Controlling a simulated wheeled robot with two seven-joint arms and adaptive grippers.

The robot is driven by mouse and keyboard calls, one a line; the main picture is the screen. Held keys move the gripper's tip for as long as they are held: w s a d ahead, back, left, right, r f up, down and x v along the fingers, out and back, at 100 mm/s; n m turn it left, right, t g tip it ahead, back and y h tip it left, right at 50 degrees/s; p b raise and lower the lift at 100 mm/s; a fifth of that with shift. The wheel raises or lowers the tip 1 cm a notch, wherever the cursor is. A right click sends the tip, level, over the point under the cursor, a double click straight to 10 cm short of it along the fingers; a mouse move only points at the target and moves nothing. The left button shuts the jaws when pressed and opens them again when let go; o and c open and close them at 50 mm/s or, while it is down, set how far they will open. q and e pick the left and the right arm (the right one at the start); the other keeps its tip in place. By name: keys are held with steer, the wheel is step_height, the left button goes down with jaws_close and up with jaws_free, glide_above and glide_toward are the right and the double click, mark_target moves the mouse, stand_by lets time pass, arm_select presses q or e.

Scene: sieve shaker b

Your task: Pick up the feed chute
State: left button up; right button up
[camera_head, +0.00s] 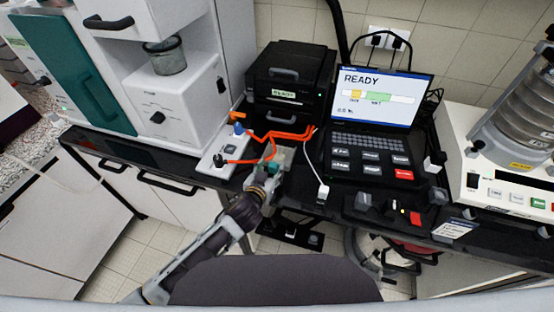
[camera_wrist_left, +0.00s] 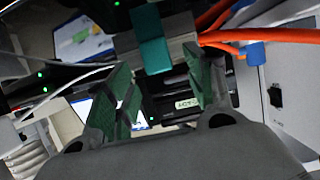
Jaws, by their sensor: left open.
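A grey block with a teal band, which looks like the feed chute (camera_head: 283,158), sits at the bench's front edge, left of the laptop. In the left wrist view the grey block (camera_wrist_left: 182,25) with its teal band lies just beyond my fingertips. My left gripper (camera_head: 268,170) is at this block, partly covering it in the head view. In the left wrist view my left gripper (camera_wrist_left: 158,75) shows two green fingers spread apart, with nothing clearly held between them. Whether a finger touches the block I cannot tell. My right gripper is not in view.
Orange cables (camera_head: 290,135) run close behind the block from a white power strip (camera_head: 225,148). A black box (camera_head: 290,78) stands behind them. The laptop (camera_head: 375,95) and a white cable (camera_head: 312,165) are to the right. The sieve shaker (camera_head: 510,160) stands at far right.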

arm_select(q)
steer(key=shift+x, duration=1.1)
steer(key=shift+c, duration=0.3)
steer(key=c, duration=1.1)
steer(key=shift+r, duration=0.15)
jaws_close()
step_height(320, 180, up, 10)
steer(key=shift+s, duration=0.1)
